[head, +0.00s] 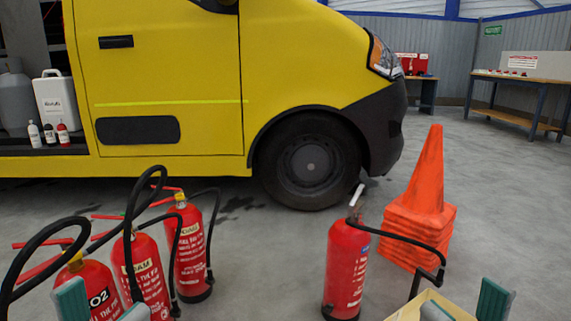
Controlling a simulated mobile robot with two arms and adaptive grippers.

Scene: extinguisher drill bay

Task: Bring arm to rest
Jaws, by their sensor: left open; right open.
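My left gripper (103,308) shows only as teal fingertips at the bottom left edge. They are spread apart, in front of the red extinguishers in the picture, and I see nothing held between them. My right gripper (466,304) shows as teal fingertips at the bottom right edge, also spread apart. A pale yellow open-topped box (405,313) shows beside and behind these fingertips; I cannot tell whether they touch it. The rest of both arms is out of view.
Several red extinguishers with black hoses, including a CO2 one (95,286), stand at left. A single extinguisher (347,268) stands right of centre by stacked orange cones (424,190). A yellow van (200,70) spans behind. Workbenches (520,82) stand far right. Grey floor (265,260) between extinguishers is clear.

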